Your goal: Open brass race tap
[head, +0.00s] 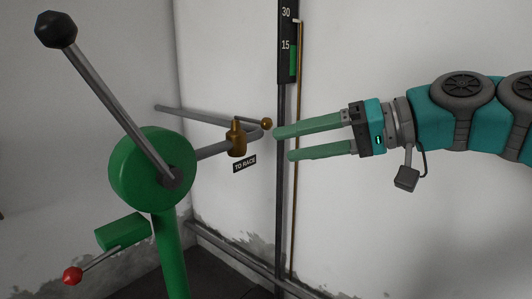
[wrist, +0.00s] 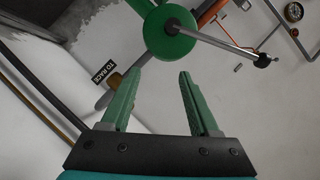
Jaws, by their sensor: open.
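The brass race tap (head: 237,138) sits on a grey pipe above a black "TO RACE" label (head: 245,164). A round brass knob (head: 266,122) shows at its right. My gripper (head: 281,144) is open and empty. In the head view its fingertips appear just right of the knob; I cannot tell the gap in depth. In the wrist view the gripper (wrist: 162,78) points towards the pipe and the green wheel. A small brass part of the tap (wrist: 116,81) shows beside the left finger, and the finger hides some of it. The label (wrist: 97,69) is left of it.
A green round housing (head: 150,170) with a long black-knobbed lever (head: 110,92) stands left of the tap on a green post. A red-knobbed handle (head: 74,275) juts out lower left. A vertical dark gauge strip (head: 288,45) and thin brass rod (head: 297,190) run along the wall.

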